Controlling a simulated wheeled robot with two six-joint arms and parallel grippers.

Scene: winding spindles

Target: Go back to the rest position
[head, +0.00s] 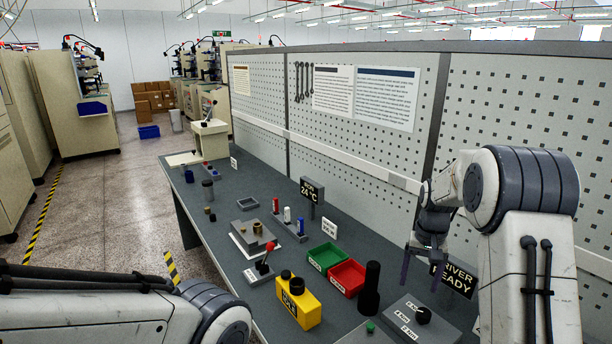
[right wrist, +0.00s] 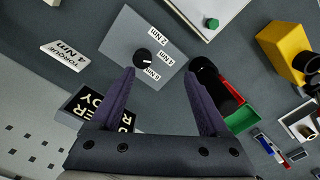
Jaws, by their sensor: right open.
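My right gripper (head: 419,272) hangs with its fingers pointing down at the right of the bench, in front of the "driver ready" sign (head: 456,279). In the right wrist view the gripper (right wrist: 160,78) has its two dark fingers apart with nothing held between them. Below it there is a grey box with a black knob (head: 424,315), marked with Nm labels; the knob also shows in the right wrist view (right wrist: 143,60). A black upright cylinder (head: 370,288) stands left of the box, apart from the gripper. Of my left arm only links show at the lower left; its gripper is outside the picture.
A green bin (head: 325,257) and a red bin (head: 348,277) sit mid-bench. A yellow block (head: 298,304) and a red-knobbed lever (head: 268,249) stand nearer the front edge. A pegboard wall (head: 330,140) rises behind. A torque sign (right wrist: 66,56) lies near the box.

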